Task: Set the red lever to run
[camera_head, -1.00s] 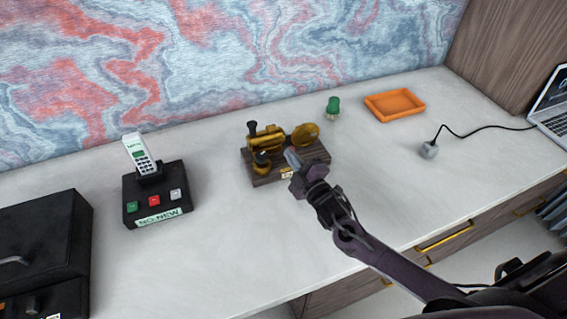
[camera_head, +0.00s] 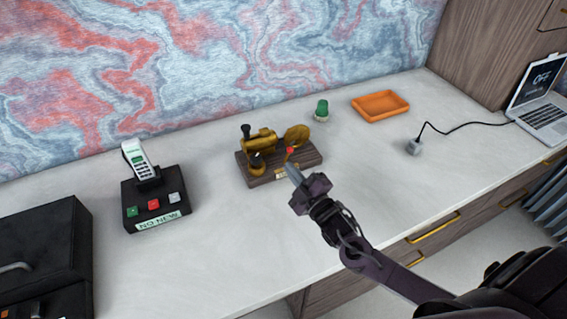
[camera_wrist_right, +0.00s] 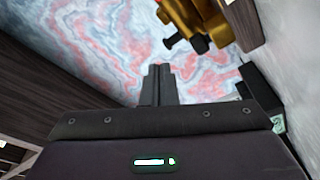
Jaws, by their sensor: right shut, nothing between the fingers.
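The red lever (camera_head: 290,150) shows as a small red knob at the front right of a brass machine (camera_head: 262,142) on a dark wooden base (camera_head: 253,181). My right gripper (camera_head: 291,168) is shut and empty, its tips just in front of the red knob. I cannot tell whether the tips touch it. The lever's shaft is mostly hidden, and the label on the base is too small to read. In the right wrist view the shut fingers (camera_wrist_right: 158,84) point at the wall, with part of the brass machine (camera_wrist_right: 200,18) above right. My left gripper is not in view.
A black box with coloured buttons and a handset (camera_head: 157,205) stands left of the machine. A green-topped object (camera_head: 321,109) and an orange tray (camera_head: 380,106) lie behind right. A grey cube on a cord (camera_head: 414,147) leads to a laptop (camera_head: 545,110). The front desk surface is clear.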

